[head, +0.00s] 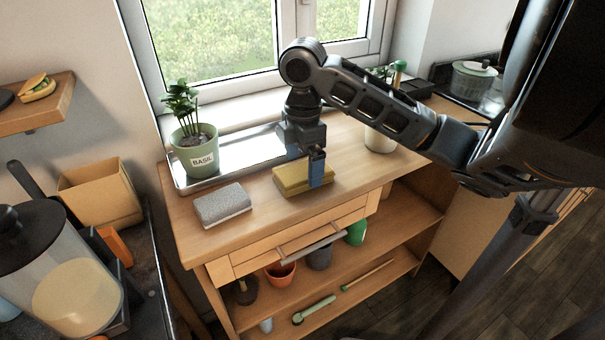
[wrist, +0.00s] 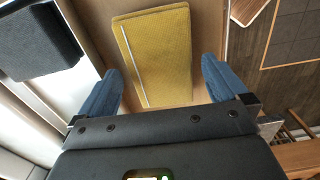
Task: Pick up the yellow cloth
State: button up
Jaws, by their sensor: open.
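The yellow cloth (head: 290,180) lies folded flat on the wooden cabinet top, near its front edge. In the wrist view the yellow cloth (wrist: 158,58) lies ahead of and between the two blue fingers. My gripper (head: 306,168) points down at the cloth in the head view, one blue finger overlapping its right part. I cannot tell whether the fingers touch the cloth or the top.
A grey sponge-like block (head: 222,205) lies left of the cloth. A potted plant (head: 194,148) stands on a metal tray (head: 244,158) behind. A white pot (head: 380,137) stands to the right. The drawer handle (head: 312,246) juts out below the front edge.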

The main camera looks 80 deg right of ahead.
jog(key=shift+f, duration=0.95)
jog(key=c, duration=0.9)
